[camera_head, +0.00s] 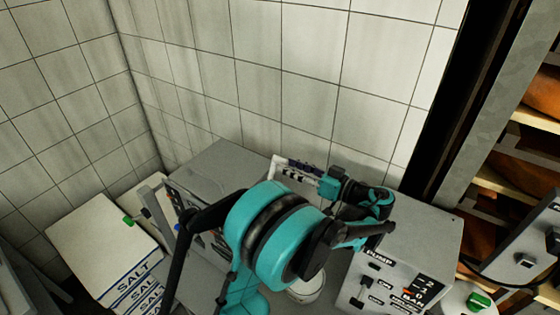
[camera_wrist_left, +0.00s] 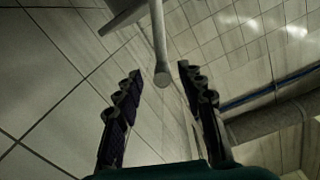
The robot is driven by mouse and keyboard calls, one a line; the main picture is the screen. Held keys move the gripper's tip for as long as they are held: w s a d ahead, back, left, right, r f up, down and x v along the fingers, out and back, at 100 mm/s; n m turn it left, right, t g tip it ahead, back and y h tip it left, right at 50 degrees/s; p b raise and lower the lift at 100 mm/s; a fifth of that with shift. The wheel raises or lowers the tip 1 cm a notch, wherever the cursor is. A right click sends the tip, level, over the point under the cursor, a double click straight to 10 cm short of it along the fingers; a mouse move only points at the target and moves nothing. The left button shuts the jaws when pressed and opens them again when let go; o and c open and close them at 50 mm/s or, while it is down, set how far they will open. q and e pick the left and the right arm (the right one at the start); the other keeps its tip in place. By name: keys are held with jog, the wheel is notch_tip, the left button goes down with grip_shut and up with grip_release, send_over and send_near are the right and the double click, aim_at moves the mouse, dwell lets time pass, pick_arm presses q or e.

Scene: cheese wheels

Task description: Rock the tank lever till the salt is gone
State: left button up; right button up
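My left gripper (camera_head: 300,168) reaches to the back wall in the head view, its dark fingers beside a pale frame-like part (camera_head: 275,170). In the left wrist view the two ridged fingers (camera_wrist_left: 160,95) are open and apart. A grey rod with a round end (camera_wrist_left: 162,76) comes down between them, with space on both sides; it looks like the lever. It joins a wider grey bar (camera_wrist_left: 125,15) above. My own arm hides much of the tank area in the head view. No loose salt can be made out. My right gripper is not in view.
White stacked packs marked SALT (camera_head: 95,235) stand at the left. A grey box (camera_head: 215,160) stands against the tiled wall. A labelled control panel (camera_head: 400,285) is at the lower right, with a green button (camera_head: 479,300) beyond. Shelves of orange-brown wheels (camera_head: 530,95) fill the right edge.

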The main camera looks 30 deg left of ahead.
aim_at(277, 160)
pick_arm(q)
jog(key=shift+r, duration=0.1)
jog(key=shift+a+n, duration=0.3)
jog(key=shift+a, duration=0.05)
jog(key=a, duration=0.4)
jog(key=a+b, duration=0.1)
jog(key=a, duration=0.1)
jog(key=shift+w+a, duration=0.3)
jog(key=shift+a, duration=0.05)
grip_shut()
